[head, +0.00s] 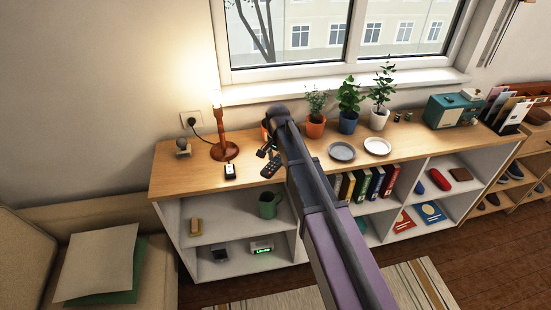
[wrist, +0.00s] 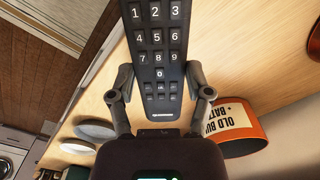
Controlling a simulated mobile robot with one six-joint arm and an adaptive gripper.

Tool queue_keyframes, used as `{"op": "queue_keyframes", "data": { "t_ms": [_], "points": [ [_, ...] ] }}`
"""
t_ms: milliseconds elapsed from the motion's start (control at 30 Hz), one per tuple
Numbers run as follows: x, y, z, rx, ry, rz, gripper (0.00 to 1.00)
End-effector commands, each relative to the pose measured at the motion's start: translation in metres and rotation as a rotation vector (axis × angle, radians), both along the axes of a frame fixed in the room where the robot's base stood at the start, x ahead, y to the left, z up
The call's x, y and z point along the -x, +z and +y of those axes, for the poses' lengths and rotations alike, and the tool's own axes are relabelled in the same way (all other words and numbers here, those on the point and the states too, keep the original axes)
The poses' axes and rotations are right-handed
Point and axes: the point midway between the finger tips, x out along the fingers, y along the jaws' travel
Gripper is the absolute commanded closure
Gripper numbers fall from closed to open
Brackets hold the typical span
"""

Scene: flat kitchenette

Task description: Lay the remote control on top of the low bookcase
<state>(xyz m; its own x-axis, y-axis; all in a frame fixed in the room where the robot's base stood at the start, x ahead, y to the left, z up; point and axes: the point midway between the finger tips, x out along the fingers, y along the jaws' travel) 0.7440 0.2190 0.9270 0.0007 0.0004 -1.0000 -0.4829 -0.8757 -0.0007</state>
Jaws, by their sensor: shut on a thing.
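The dark remote control (head: 271,167) is in my gripper (head: 267,150), over the wooden top of the low bookcase (head: 185,172) in the head view. In the wrist view my gripper (wrist: 160,92) is closed around the lower end of the remote (wrist: 158,45), one finger on each side. Its number buttons face the wrist camera. The bookcase top (wrist: 235,70) shows behind it. I cannot tell whether the remote touches the wood. My arm hides part of the bookcase in the head view.
An orange lettered container (wrist: 245,138) is close to my gripper's right in the wrist view. Bare wood lies around the small box.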

Motion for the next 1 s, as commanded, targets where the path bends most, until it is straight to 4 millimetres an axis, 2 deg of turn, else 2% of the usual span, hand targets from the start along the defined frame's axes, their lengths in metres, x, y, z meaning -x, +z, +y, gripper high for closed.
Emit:
{"op": "queue_keyframes", "data": {
  "t_ms": [33,233,733,900,1000],
  "points": [
    [-0.014,-0.002,0.003,0.000,0.000,0.000,0.85],
    [-0.036,-0.004,0.008,0.000,0.000,0.000,0.85],
    [-0.041,-0.004,0.009,0.000,0.000,0.000,0.85],
    [-0.056,-0.006,0.012,0.000,0.000,0.000,0.85],
    [-0.052,-0.017,0.011,0.000,0.000,0.000,0.85]
  ]
}}
